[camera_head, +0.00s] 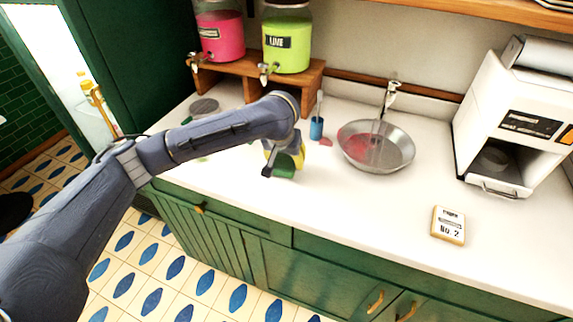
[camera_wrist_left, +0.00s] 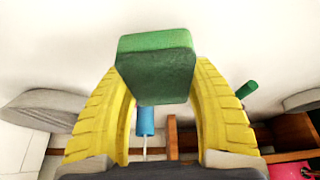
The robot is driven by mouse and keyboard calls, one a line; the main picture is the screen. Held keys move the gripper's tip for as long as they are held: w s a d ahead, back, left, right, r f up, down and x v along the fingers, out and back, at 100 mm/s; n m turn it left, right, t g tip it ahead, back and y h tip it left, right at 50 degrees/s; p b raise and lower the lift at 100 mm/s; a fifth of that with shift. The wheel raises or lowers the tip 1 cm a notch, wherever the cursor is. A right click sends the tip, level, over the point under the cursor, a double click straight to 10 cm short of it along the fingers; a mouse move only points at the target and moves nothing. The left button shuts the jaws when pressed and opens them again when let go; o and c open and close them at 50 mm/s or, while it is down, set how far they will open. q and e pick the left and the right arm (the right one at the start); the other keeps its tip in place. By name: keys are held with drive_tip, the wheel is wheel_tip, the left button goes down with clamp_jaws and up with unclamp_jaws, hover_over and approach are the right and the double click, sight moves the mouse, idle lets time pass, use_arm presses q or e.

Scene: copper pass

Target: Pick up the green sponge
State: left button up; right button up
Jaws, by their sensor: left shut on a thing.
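The green sponge (camera_wrist_left: 156,75) is a dark green block with a lighter green side. In the left wrist view it sits between the yellow fingers of my left gripper (camera_wrist_left: 157,85), which is shut on it. In the head view, the sponge (camera_head: 285,165) shows at the tip of my left gripper (camera_head: 284,162), over the white counter near its front left part. The gripper hides part of it. I cannot tell for sure whether the sponge touches the counter. My right gripper is not in view.
A metal pan (camera_head: 376,147) holding something red lies right of the gripper. A white machine (camera_head: 520,110) stands far right. The counter's front middle is clear, left of a small labelled block (camera_head: 448,225).

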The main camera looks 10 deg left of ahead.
sight(287, 157)
use_arm(q)
wheel_tip(287, 157, up, 18)
drive_tip(key=shift+f, duration=0.15)
idle(0.3)
drive_tip(key=shift+o, duration=0.4)
